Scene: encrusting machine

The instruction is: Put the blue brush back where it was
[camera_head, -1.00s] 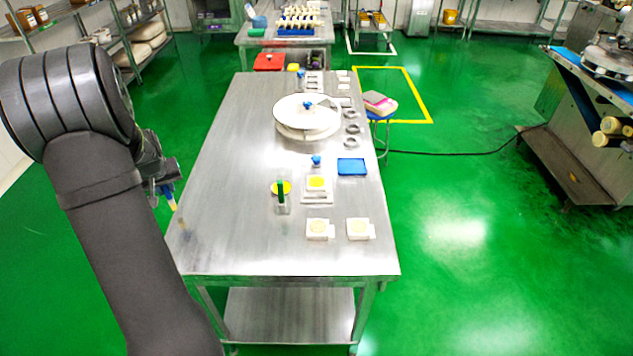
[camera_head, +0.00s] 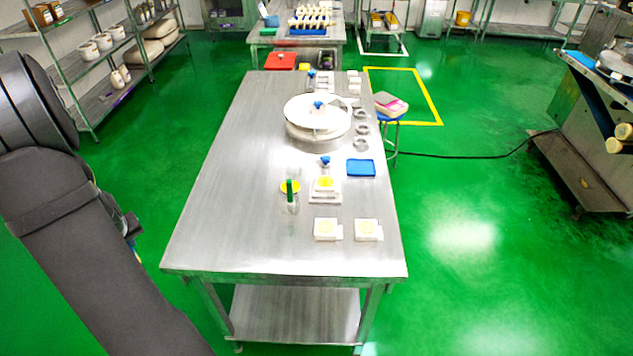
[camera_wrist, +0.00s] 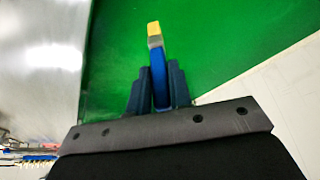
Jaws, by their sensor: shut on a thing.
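My gripper (camera_wrist: 160,88) is shut on the blue brush (camera_wrist: 160,86) in the wrist view. The brush has a blue handle, a pale band and a yellow tip that points away from the jaws. Green floor lies behind it. In the head view my arm is at the left, off the left side of the steel table (camera_head: 215,215). The jaws and the brush are mostly hidden there. A blue-topped item (camera_head: 325,161) stands on the table behind a white mould with a yellow centre (camera_head: 325,184).
A white round turntable (camera_head: 317,113) stands at the table's middle back. A blue tray (camera_head: 361,168) and two white square moulds (camera_head: 327,229) lie toward the right. The table's left half is bare. Shelving (camera_head: 85,50) stands along the left wall.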

